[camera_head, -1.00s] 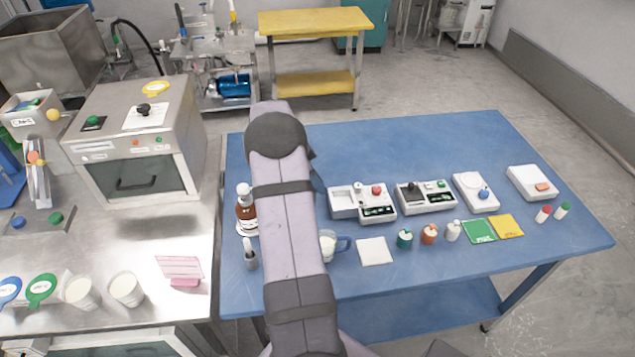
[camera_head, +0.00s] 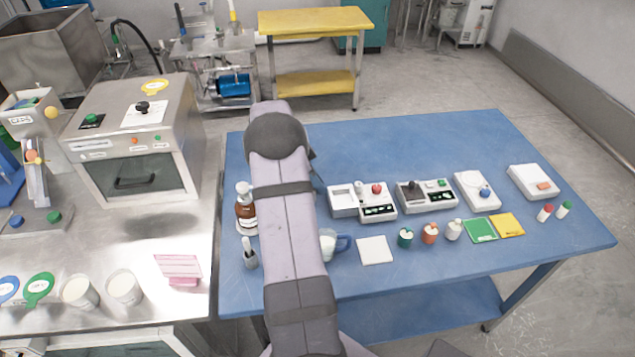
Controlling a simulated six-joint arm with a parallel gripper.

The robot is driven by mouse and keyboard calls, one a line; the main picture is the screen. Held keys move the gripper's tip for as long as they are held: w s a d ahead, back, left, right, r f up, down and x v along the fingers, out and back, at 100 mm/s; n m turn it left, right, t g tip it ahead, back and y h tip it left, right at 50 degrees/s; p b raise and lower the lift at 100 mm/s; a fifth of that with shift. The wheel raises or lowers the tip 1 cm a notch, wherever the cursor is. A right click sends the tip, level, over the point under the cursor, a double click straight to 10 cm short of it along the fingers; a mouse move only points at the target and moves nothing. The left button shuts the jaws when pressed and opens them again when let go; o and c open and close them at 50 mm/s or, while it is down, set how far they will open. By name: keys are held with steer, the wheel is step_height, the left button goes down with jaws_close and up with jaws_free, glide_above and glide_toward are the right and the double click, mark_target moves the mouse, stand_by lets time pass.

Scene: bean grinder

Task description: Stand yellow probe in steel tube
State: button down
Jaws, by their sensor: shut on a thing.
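My arm runs up the middle of the view, and its far end hides my gripper and anything it holds. I cannot make out the yellow probe for sure; a thin upright piece with a yellow part (camera_head: 233,18) stands on the steel cart at the back. I cannot identify the steel tube for sure either. A small grey upright holder (camera_head: 250,260) with a pale stem stands at the blue table's left edge, just left of my arm.
The blue table (camera_head: 420,135) is clear along its back. White devices (camera_head: 362,203), small bottles (camera_head: 405,237) and a cup (camera_head: 328,243) stand right of my arm. A brown bottle (camera_head: 246,215) stands left. A steel oven (camera_head: 140,140) stands on the left counter.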

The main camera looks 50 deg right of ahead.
steer(key=shift+f+b, duration=1.05)
steer(key=shift+b, duration=0.55)
stand_by(2.1)
steer(key=c, duration=1)
jaws_free()
steer(key=shift+r, duration=0.15)
steer(key=shift+s+r+p, duration=0.1)
steer(key=shift+r+p, duration=0.6)
steer(key=shift+r, duration=0.65)
steer(key=shift+r+p, duration=1)
steer(key=shift+r, duration=1.05)
